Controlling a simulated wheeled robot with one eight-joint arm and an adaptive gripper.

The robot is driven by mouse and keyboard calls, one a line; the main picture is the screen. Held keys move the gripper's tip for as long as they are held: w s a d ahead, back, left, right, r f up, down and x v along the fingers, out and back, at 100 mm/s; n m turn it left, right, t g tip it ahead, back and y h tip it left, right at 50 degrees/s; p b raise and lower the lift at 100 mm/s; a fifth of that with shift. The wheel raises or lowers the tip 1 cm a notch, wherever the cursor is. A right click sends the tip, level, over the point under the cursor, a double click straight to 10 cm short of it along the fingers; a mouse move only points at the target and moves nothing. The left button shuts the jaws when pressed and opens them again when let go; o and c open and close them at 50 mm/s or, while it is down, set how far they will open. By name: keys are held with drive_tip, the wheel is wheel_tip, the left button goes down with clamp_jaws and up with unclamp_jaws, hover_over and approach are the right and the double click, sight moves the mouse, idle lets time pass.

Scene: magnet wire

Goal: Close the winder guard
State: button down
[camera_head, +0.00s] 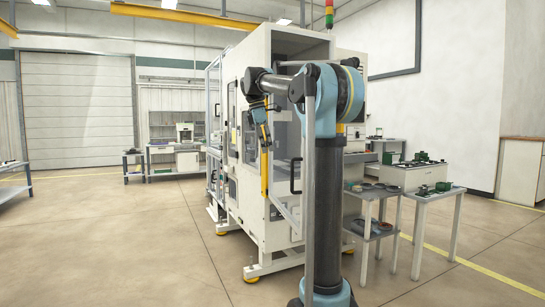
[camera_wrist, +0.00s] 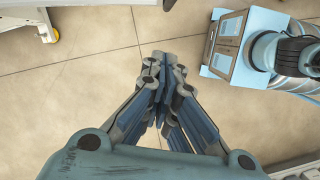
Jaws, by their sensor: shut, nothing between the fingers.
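The winder (camera_head: 283,45) is a tall cream cabinet in the middle of the head view, its upper front bay open. Its guard appears to be the pale-framed panel (camera_head: 309,165) standing out from the front, seen nearly edge-on, with a black handle (camera_head: 296,178). My arm hides part of it. My gripper (camera_head: 267,143) points down in front of the cabinet, left of the handle and apart from it. In the wrist view, my gripper (camera_wrist: 165,62) is shut and empty above bare floor. The guard cannot be made out there.
A yellow upright strip (camera_head: 264,175) runs along the cabinet's front. A grey shelf cart (camera_head: 370,190) and a small table (camera_head: 440,196) with parts stand to the right. Open floor (camera_head: 120,240) lies at the left. A cabinet foot (camera_wrist: 48,34) shows at the wrist view's upper left.

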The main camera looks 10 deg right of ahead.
drive_tip(key=d+f, duration=0.6)
drive_tip(key=f, duration=0.2)
drive_tip(key=shift+s+f, duration=0.25)
drive_tip(key=shift+s, duration=0.05)
drive_tip(key=shift+d, duration=0.2)
